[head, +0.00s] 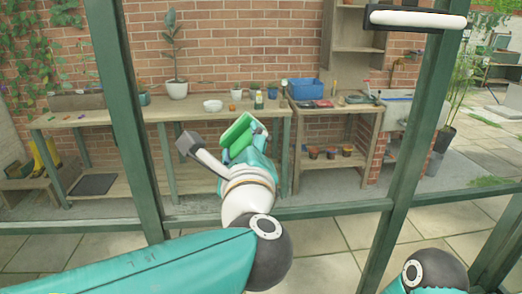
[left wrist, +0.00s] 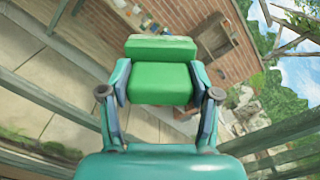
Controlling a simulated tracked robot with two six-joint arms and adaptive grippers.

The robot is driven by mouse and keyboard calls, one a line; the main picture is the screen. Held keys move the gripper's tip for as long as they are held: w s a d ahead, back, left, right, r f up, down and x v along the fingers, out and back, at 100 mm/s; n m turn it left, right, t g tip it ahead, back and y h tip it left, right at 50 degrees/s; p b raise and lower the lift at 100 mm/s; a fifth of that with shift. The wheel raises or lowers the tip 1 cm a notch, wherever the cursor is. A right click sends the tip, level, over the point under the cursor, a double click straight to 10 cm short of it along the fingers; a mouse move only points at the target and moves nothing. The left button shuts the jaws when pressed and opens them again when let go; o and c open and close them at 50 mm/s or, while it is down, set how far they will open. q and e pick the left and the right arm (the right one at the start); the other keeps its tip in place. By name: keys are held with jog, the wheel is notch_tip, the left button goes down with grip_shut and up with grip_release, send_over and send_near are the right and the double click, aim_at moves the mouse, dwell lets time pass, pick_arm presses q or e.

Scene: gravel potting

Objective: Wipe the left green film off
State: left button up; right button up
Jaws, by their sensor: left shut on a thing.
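My left gripper (head: 240,146) is raised in the middle of the head view, in front of the green frame. It is shut on a green sponge (head: 238,131). In the left wrist view the sponge (left wrist: 160,82) sits between the two fingers, with a lighter, rough strip along its far edge. I cannot make out a green film on the panes in either view, nor whether the sponge touches a pane. My right gripper is not in view; only part of my right arm shows at the lower right.
Green posts (head: 128,110) and a low rail (head: 330,208) stand close in front of me. A bar with a white grip (head: 415,18) hangs at the upper right. Beyond are a long wooden bench (head: 105,117) with pots, a blue crate (head: 306,88) and a brick wall.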

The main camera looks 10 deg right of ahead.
pick_arm(q)
jog(key=shift+a+b, duration=0.7)
jog(key=shift+a, duration=1.25)
jog(key=shift+s+b, duration=0.15)
jog(key=shift+b, duration=0.15)
jog(key=shift+s+b, duration=0.8)
jog(key=shift+s, duration=2.05)
jog(key=s, duration=0.3)
